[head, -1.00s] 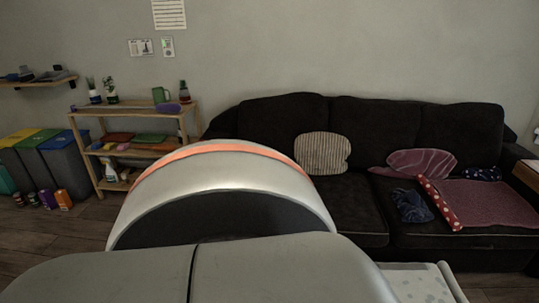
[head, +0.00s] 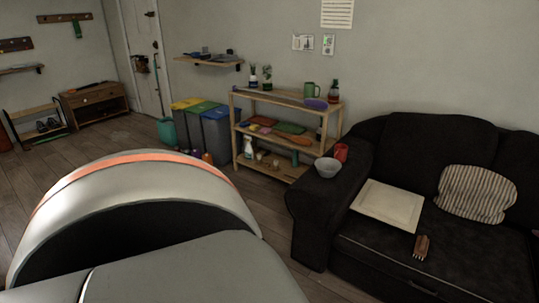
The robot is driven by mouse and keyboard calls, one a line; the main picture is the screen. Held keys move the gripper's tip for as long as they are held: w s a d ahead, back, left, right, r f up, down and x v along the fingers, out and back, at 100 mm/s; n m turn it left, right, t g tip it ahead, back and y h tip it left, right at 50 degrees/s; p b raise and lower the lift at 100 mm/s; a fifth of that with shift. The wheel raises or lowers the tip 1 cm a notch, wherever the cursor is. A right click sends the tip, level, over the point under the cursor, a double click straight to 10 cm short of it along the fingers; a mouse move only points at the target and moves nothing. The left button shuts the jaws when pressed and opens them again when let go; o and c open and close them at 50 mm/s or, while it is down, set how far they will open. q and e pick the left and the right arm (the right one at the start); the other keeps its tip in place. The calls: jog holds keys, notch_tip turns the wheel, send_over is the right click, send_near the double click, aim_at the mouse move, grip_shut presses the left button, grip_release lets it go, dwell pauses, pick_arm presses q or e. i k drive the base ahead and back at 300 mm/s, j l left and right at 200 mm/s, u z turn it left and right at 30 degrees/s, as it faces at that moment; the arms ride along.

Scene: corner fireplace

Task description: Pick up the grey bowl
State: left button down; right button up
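The grey bowl (head: 328,167) sits upright on the left armrest of the dark sofa, near its front end. A red mug (head: 341,152) stands just behind it on the same armrest. Neither of my grippers shows in the head view. The large pale curved body with an orange stripe in the foreground is my own.
The dark sofa (head: 440,255) fills the right side, with a pale square board (head: 389,205), a brush (head: 421,247) and a striped cushion (head: 476,194) on it. A wooden shelf (head: 285,100) and bins (head: 216,130) stand behind. Floor (head: 110,140) is clear at left.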

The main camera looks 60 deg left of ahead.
aim_at(326, 167)
jog(key=u, duration=1.5)
